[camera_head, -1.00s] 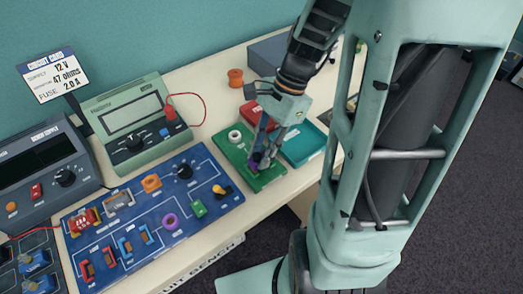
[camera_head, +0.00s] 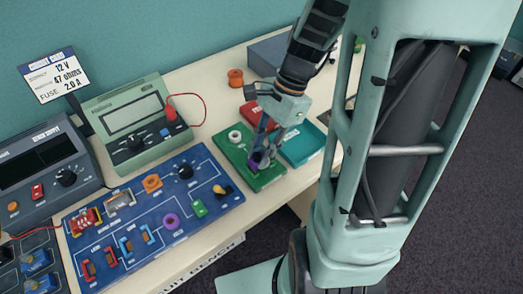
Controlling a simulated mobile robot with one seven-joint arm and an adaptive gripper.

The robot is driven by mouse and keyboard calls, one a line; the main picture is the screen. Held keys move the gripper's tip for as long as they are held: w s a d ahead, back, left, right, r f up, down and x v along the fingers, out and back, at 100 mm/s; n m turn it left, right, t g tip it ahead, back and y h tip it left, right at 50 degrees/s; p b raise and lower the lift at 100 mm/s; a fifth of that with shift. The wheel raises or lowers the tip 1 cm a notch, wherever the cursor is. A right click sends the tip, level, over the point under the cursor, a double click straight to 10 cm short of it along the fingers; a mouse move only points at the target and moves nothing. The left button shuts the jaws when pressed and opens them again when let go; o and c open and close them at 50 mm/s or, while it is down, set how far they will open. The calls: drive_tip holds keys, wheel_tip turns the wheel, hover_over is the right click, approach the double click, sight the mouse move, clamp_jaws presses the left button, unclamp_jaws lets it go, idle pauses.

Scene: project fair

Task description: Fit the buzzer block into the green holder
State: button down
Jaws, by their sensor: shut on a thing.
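My gripper (camera_head: 262,158) points down over the green tray (camera_head: 272,178) right of the blue circuit board. It is shut on a small dark purple block (camera_head: 255,161), low over the tray or touching it; I cannot tell which. Its fingers hide part of the block, and I cannot read a label to confirm it is the buzzer block. A small green piece (camera_head: 200,208) sits at the right of the blue board (camera_head: 150,252); I cannot tell whether it is the green holder. A purple ring (camera_head: 171,221) lies left of it.
A white ring (camera_head: 235,135) lies on the green tray. A red tray (camera_head: 250,115) and a teal tray (camera_head: 305,152) adjoin it. A meter (camera_head: 115,150) with a red lead and a bench supply (camera_head: 30,150) stand at the back left. An orange spool (camera_head: 235,77) stands behind.

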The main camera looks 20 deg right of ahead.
drive_tip(key=shift+f+b, duration=0.45)
drive_tip(key=shift+f, duration=0.3)
idle(1.1)
drive_tip(key=c, duration=1.6)
unclamp_jaws()
drive_tip(key=o, duration=0.5)
drive_tip(key=shift+c, duration=0.2)
drive_tip(key=shift+r, duration=0.15)
drive_tip(key=shift+r+p, duration=3.75)
drive_tip(key=shift+r, duration=0.2)
